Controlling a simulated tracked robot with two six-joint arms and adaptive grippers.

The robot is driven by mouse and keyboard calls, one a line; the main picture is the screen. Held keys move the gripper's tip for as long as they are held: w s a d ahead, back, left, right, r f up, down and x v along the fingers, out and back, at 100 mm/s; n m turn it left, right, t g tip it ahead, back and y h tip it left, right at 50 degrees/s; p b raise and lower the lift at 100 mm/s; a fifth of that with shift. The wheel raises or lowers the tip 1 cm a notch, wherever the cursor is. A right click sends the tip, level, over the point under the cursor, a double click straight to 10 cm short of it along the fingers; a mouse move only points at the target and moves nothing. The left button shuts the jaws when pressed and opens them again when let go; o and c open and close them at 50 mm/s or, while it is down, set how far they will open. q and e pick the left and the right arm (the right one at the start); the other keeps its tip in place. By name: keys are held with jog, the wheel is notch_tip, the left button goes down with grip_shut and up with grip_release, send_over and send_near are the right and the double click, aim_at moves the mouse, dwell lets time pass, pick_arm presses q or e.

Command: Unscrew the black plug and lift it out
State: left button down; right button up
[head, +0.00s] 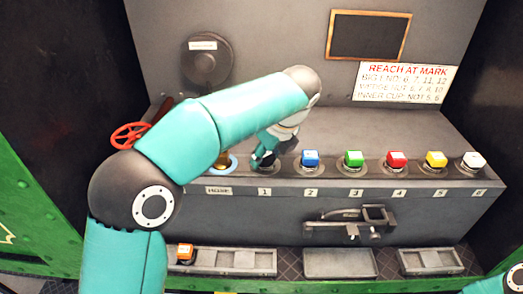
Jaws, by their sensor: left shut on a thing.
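My left gripper (264,157) reaches down from the end of my teal left arm to the ledge, at the socket marked 1. It is shut on the black plug there; the dark fingers hide most of it, so I cannot tell plug from fingertips or whether it is still seated. Other plugs stand in the row to the right: blue (310,158), green (353,158), red (397,159), yellow (436,159) and white (473,160). My right gripper is out of view; only a bit of that arm shows at the lower right corner.
A blue-ringed socket (231,163) marked HOME is left of socket 1. A red handwheel (130,136) stands at the left. A clamp-like fixture (350,222) juts from the front. Below are an orange block (185,252) and grey trays (340,263).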

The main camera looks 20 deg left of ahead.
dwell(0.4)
pick_arm(q)
jog(key=shift+r+n+g+p, duration=0.1)
jog(key=shift+n+g+p, duration=0.2)
jog(key=shift+n+p, duration=0.55)
jog(key=shift+n+y, duration=0.3)
jog(key=shift+n, duration=0.35)
jog(key=shift+n+g, duration=0.5)
jog(key=shift+n, duration=0.1)
jog(key=shift+n, duration=0.6)
